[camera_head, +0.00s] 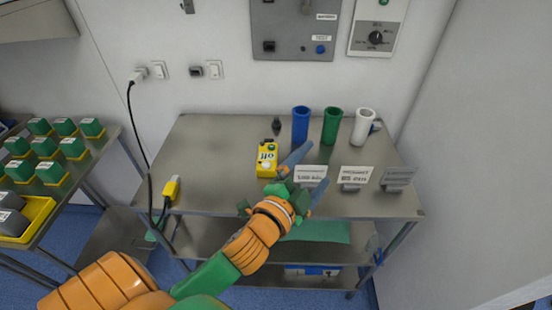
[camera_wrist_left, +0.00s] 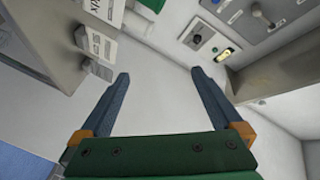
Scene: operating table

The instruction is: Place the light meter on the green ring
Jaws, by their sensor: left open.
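A yellow handheld device with a pale display (camera_head: 267,159), which looks like the light meter, lies on the metal table left of my left gripper. My left gripper (camera_head: 317,163) is open above the table, its fingers apart and pointing toward the back right. In the left wrist view the gap between its fingers (camera_wrist_left: 159,75) is empty, with pale wall beyond. No separate green ring can be made out; a green open-topped tube (camera_head: 332,126) stands behind the gripper. My right gripper is not in view.
A blue tube (camera_head: 300,126) and a white tube (camera_head: 363,127) flank the green one. Several label cards (camera_head: 356,175) stand along the table's right front. A yellow plug-like item (camera_head: 172,188) lies at the left front. The metal table (camera_head: 205,150) is bare at back left.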

